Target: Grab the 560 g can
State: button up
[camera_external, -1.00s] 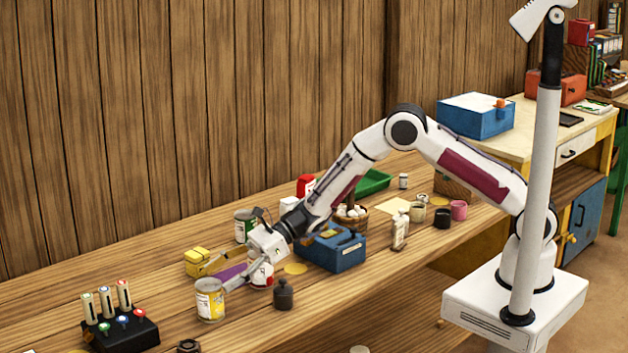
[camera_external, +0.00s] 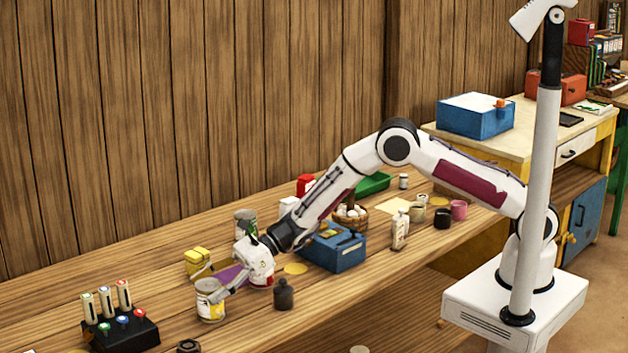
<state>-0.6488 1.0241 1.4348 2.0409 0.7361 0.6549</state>
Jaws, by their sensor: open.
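A can with a yellow and white label (camera_external: 209,306) stands upright near the front of the wooden bench. A green-labelled can (camera_external: 245,218) stands farther back, beyond my gripper. A red and white can (camera_external: 262,281) is mostly hidden behind my gripper's body. No weight marking is legible on any can, so I cannot tell which is 560 g. My gripper (camera_external: 206,284) is open, tilted down to the left, with its fingers at the top of the yellow-labelled can. One finger passes across the near side of its rim; I cannot tell whether it touches.
A dark weight (camera_external: 283,295) stands just right of my gripper, near the front edge. A yellow box (camera_external: 197,258) is behind the fingers. A blue box (camera_external: 338,250) is to the right, and a black holder (camera_external: 125,333) with upright sticks is at left.

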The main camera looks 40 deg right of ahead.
jog(key=c, duration=1.6)
jog(key=shift+r, duration=0.1)
jog(key=shift+c, duration=0.2)
jog(key=shift+r, duration=5)
